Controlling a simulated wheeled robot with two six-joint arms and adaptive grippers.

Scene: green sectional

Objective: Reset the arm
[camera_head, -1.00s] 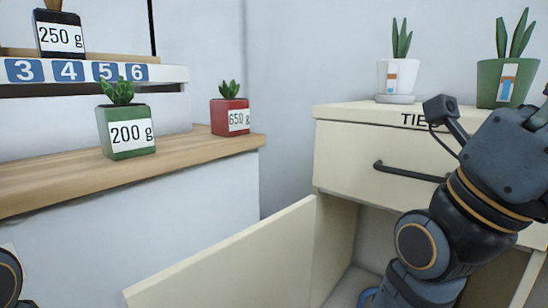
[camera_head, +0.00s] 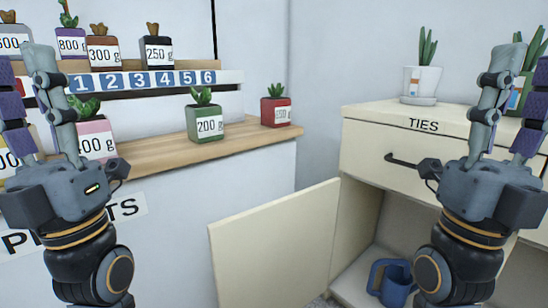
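My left gripper (camera_head: 24,62) stands upright at the left edge, in front of the plant counter. Its fingers point up, spread apart, with nothing between them. My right gripper (camera_head: 524,62) stands upright at the right edge, in front of the cabinet and part of a green plant pot. Its fingers also point up, spread and empty. Both grippers appear at similar height, apart from the furniture as far as I can see.
The cream cabinet (camera_head: 375,160), marked TIES, has its lower door (camera_head: 275,235) open. A blue mug (camera_head: 396,283) stands inside. The wooden counter (camera_head: 165,153) holds a green 200 g pot (camera_head: 207,124) and a red pot (camera_head: 275,112). Numbered pots line the shelf above.

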